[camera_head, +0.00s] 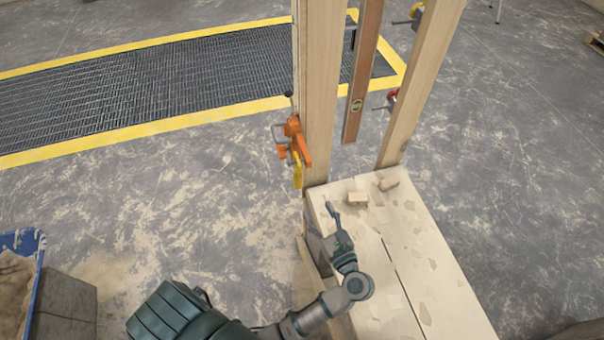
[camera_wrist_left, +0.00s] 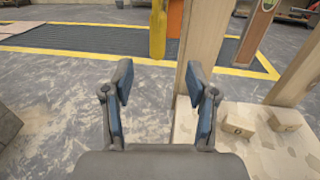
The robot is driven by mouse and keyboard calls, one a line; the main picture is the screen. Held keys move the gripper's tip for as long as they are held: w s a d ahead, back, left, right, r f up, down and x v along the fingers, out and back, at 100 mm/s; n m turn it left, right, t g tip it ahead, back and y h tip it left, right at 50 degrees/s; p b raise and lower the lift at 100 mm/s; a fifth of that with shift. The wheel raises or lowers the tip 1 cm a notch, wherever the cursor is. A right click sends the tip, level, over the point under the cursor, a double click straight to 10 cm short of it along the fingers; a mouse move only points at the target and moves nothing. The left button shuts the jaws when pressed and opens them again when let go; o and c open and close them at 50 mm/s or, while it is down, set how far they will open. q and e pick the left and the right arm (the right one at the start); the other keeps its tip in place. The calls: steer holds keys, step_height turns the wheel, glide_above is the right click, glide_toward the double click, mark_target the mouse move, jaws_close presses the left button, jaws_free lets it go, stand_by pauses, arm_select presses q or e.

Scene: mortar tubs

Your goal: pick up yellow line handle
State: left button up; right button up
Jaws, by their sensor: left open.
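The yellow line handle (camera_head: 298,172) hangs upright at the lower end of an orange clamp-like tool (camera_head: 292,140), on the left side of a wooden post. In the left wrist view the yellow handle (camera_wrist_left: 158,32) is at the top centre, with part of the orange tool (camera_wrist_left: 175,18) just right of it. My left gripper (camera_head: 322,216) is open and empty, nearer to me than the handle and apart from it. In the left wrist view its two fingers (camera_wrist_left: 159,80) stand wide apart, below the handle in the picture. My right gripper is in neither view.
The wooden post (camera_head: 319,90) stands close right of the handle, at the far end of a pale plank bench (camera_head: 430,265). Small wood blocks (camera_head: 358,198) lie on it. A spirit level (camera_head: 362,80) hangs between the posts. Bare floor lies left of the handle.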

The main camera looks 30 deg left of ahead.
mark_target(301, 179)
arm_select(q)
steer(key=x, duration=0.8)
steer(key=shift+s+a+f, duration=0.15)
steer(key=shift+a, duration=0.3)
steer(key=w+a, duration=0.1)
steer(key=w+a+r, duration=0.1)
steer(key=shift+w+a, duration=0.15)
steer(key=shift+a, duration=0.2)
steer(key=shift+w+a+f, duration=0.15)
steer(key=shift+w+a, duration=0.1)
steer(key=shift+a, duration=0.6)
steer(key=c, duration=0.7)
jaws_close()
steer(key=shift+d, duration=0.25)
